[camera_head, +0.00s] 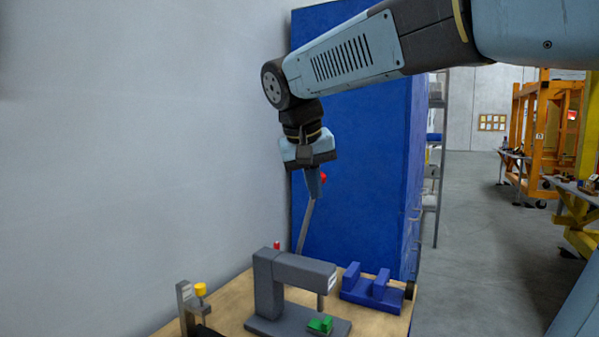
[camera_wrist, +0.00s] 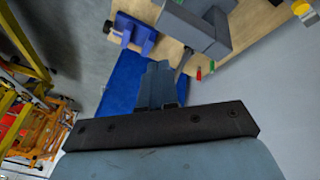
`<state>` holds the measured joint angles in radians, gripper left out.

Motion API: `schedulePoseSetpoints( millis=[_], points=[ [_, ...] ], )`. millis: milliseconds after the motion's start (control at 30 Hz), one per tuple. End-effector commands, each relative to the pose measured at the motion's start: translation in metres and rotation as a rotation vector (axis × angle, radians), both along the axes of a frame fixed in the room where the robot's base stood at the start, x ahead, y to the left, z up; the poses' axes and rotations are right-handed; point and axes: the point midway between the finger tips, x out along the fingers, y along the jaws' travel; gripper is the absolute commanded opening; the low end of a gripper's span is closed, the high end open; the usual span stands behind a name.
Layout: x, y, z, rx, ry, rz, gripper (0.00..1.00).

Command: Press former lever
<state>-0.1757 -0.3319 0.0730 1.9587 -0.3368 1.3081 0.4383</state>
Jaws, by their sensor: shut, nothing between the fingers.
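The grey former (camera_head: 292,275) stands on a wooden bench, with a green piece (camera_head: 320,325) at its base. Its lever (camera_head: 305,228) is a long thin grey rod, raised and slightly tilted, with a red knob (camera_head: 323,177) at the top. My gripper (camera_head: 314,192) points down beside the knob at the lever's top; I cannot tell if they touch. The wrist view shows my gripper's fingers (camera_wrist: 158,75) together, with nothing between them. The grey rod (camera_wrist: 184,62) passes close to the fingertips there; its knob is not clearly seen in that view.
A blue fixture (camera_head: 371,289) stands right of the former on the bench (camera_head: 235,305). A clamp with a yellow knob (camera_head: 200,289) is at the left. A tall blue cabinet (camera_head: 370,180) stands behind, beside a grey wall. Open floor lies to the right.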

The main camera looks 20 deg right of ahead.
Motion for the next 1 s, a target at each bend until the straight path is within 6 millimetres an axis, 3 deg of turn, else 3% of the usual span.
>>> schedulePoseSetpoints(
  millis=[200, 500, 700, 1000],
  points=[
    [0.052, 0.026, 0.036, -0.09, 0.002, -0.091, 0.0],
    [0.11, 0.064, 0.072, -0.194, -0.036, -0.234, 0.0],
    [0.128, 0.079, 0.083, -0.23, -0.062, -0.294, 0.0],
    [0.131, 0.082, 0.086, -0.238, -0.068, -0.31, 0.0]
  ],
)
